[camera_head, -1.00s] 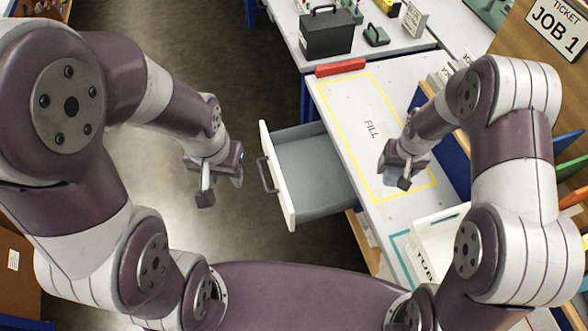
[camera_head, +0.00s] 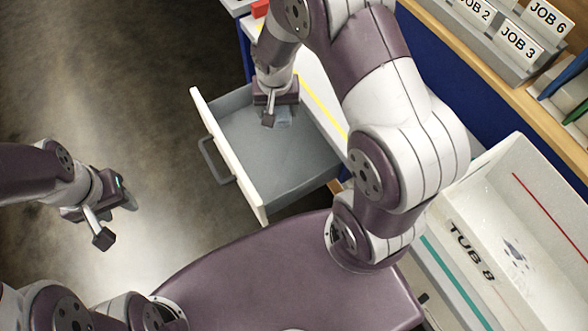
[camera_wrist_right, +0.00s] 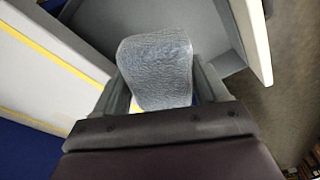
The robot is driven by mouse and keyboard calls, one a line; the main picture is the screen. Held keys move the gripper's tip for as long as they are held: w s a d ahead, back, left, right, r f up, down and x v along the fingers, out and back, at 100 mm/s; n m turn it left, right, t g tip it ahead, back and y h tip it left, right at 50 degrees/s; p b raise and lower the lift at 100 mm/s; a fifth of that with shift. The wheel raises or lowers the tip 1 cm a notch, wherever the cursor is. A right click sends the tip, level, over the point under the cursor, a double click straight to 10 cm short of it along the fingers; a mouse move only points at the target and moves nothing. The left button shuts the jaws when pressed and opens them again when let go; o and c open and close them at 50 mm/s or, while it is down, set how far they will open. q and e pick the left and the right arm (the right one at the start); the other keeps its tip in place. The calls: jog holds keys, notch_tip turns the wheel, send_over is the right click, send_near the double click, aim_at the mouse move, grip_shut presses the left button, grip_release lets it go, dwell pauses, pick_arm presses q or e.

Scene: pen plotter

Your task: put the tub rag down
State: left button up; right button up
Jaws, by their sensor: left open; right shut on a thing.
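The tub rag (camera_wrist_right: 158,72) is a pale grey-blue textured cloth between the two fingers of my right gripper (camera_wrist_right: 152,90). In the head view the rag (camera_head: 284,117) is a small patch at the fingertips, mostly hidden by my right gripper (camera_head: 273,113). That gripper is shut on it, over the back part of the open drawer as seen from above. The wrist view shows the rag near the drawer edge; its height is unclear. My left gripper (camera_head: 115,218) is open and empty, over the floor at left. Tub 8 (camera_head: 470,250) stands at right, with dark specks inside.
The open grey drawer (camera_head: 262,160) has a white front (camera_head: 228,155) with a dark handle and looks empty. The white worktop (camera_head: 318,88) with a yellow line lies beside it. Job-labelled holders (camera_head: 505,48) stand at upper right. Open floor is at left.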

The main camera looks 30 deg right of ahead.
notch_tip(320, 180, down, 9)
jog(key=s+m+b, duration=0.1)
jog(key=m+b, duration=0.1)
jog(key=b, duration=0.5)
jog(key=m+b, duration=0.1)
jog(key=b, duration=0.3)
send_near(298, 159)
jog(key=shift+h, duration=0.3)
jog(key=a+f, duration=0.2)
jog(key=f, duration=0.1)
jog(key=a+f, duration=0.1)
jog(key=f, duration=0.1)
jog(key=shift+w+a, duration=0.35)
jog(key=shift+a, duration=0.05)
jog(key=shift+d+f, duration=0.15)
jog(key=shift+d, duration=0.05)
jog(key=d, duration=0.3)
jog(key=shift+w+d+m+p, duration=0.1)
jog(key=shift+d+m+p, duration=0.1)
jog(key=shift+m+p, duration=0.1)
jog(key=shift+d+f+b, duration=0.2)
jog(key=shift+f+b, duration=0.2)
jog(key=shift+f, duration=0.15)
pick_arm(q)
notch_tip(298, 159, down, 16)
jog(key=shift+w+f, duration=0.25)
pick_arm(e)
jog(key=shift+w+a, duration=0.1)
jog(key=shift+f, duration=0.1)
